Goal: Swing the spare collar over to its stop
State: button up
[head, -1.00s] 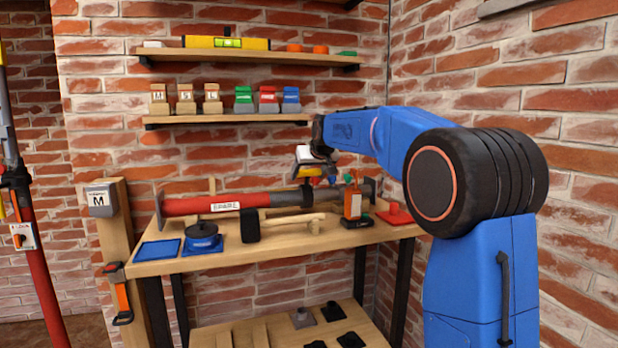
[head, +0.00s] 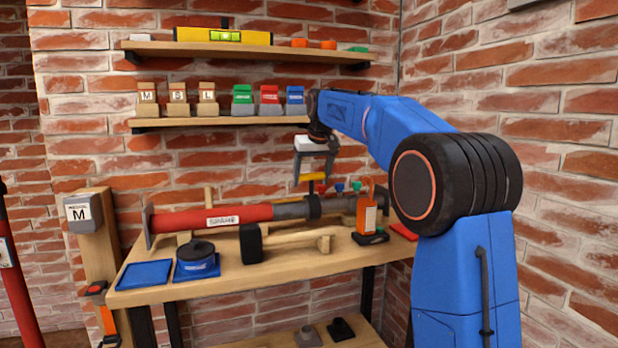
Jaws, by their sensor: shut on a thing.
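The spare prop (head: 177,221) lies across the workbench, a red tube with a white SPARE label and a grey inner tube to the right. A dark collar (head: 313,207) sits around the grey tube just right of the red part. A yellow handle (head: 312,177) stands up above the collar on a dark stem. My gripper (head: 315,174) reaches down from above with its fingers on either side of the yellow handle, shut on it. The stop cannot be made out at this size.
A mallet (head: 251,244) lies in front of the prop. An orange device (head: 367,214) stands close to the right of the collar. A round dark-topped tin (head: 198,252) and blue tray (head: 144,275) are at front left. A shelf (head: 220,123) with colored blocks hangs above.

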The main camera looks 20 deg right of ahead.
jog(key=shift+w+f+g, duration=0.2)
jog(key=shift+w+g, duration=1.25)
jog(key=shift+g, duration=0.05)
jog(key=o, duration=1.5)
jog(key=shift+w, duration=0.1)
